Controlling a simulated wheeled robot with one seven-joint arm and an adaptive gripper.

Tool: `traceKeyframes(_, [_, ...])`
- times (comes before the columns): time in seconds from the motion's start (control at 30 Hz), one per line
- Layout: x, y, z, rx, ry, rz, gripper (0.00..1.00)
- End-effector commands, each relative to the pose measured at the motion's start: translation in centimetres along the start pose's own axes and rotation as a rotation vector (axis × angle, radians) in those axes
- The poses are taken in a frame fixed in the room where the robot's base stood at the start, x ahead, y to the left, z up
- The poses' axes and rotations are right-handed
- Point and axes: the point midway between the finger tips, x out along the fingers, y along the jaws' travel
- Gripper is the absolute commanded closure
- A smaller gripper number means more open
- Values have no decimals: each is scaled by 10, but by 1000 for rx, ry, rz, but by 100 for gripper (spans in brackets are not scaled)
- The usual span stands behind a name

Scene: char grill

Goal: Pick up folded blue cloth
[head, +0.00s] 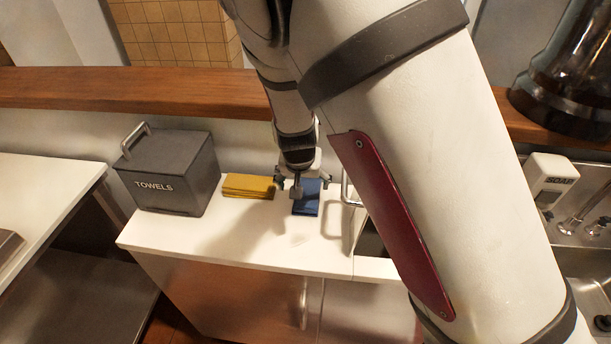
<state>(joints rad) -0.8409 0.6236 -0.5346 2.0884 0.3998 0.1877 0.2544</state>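The folded blue cloth (306,205) lies flat on the white counter, left of the sink area. My gripper (298,192) points down right over it and hides its back left part. I cannot tell whether the fingers touch the cloth or whether they are open or shut. My arm fills the middle and right of the view.
A folded yellow cloth (248,186) lies just left of the blue one. A dark grey box marked TOWELS (172,175) stands further left. A wooden ledge (130,90) runs behind the counter (240,240). A white soap dispenser (549,175) stands by the sink at right. The counter's front is clear.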

Motion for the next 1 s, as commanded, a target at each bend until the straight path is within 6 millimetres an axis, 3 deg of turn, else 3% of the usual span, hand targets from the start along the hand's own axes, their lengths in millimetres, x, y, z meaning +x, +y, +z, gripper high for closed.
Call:
traceKeyframes(0.4, [48,8,-2,1,-1,1,20])
traceKeyframes(0.7, [51,7,-2,-1,0,-1,20])
traceKeyframes(0.93, [51,7,-2,-1,-1,-1,72])
traceKeyframes(1.0, [51,7,-2,-1,-1,-1,72])
